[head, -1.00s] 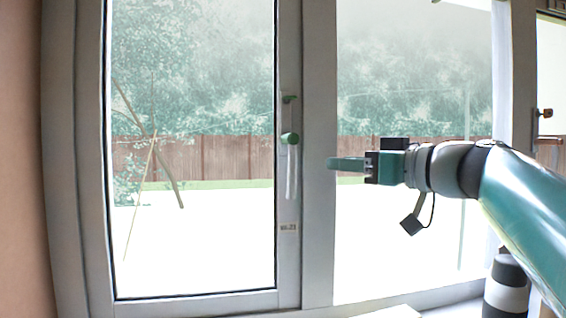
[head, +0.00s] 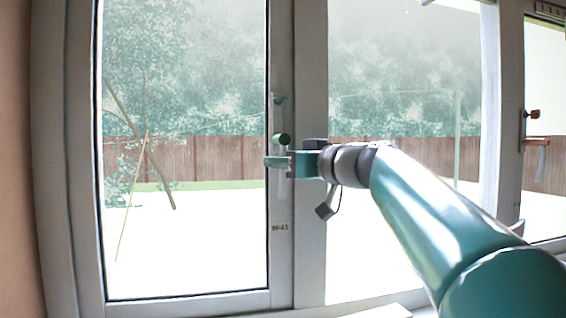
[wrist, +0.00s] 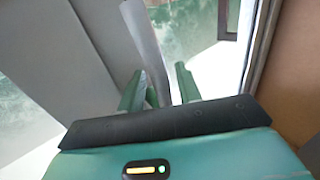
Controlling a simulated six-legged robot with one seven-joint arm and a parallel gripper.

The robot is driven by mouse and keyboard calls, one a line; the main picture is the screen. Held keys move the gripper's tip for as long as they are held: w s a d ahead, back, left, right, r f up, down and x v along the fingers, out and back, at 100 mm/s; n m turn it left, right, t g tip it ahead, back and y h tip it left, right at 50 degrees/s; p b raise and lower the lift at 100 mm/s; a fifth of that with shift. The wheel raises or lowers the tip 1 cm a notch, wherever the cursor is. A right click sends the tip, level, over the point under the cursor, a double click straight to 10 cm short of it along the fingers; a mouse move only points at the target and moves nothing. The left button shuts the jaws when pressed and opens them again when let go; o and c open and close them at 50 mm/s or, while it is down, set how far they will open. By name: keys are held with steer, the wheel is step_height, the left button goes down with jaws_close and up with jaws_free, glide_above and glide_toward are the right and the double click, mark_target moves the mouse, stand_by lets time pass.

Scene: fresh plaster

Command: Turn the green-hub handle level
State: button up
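The handle with the green hub (head: 283,139) is on the left window's right frame upright. Its pale grey lever (head: 282,190) hangs straight down below the hub. My gripper (head: 272,162) is at the upper part of the lever, just below the hub. In the wrist view the two green fingers of my gripper (wrist: 159,88) stand apart, with the grey lever (wrist: 150,45) running between them. A gap shows beside the lever, so the fingers look open around it. Whether one finger touches it is unclear. The hub is not clearly visible in the wrist view.
A small green piece (head: 279,98) sits above the hub, and a small label (head: 280,227) below the lever. Another handle with a reddish-brown hub (head: 533,114) is on the far-right frame. Glass panes (head: 185,240) flank the upright. A tan wall (head: 17,160) is at the left.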

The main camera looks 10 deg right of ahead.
jaws_close()
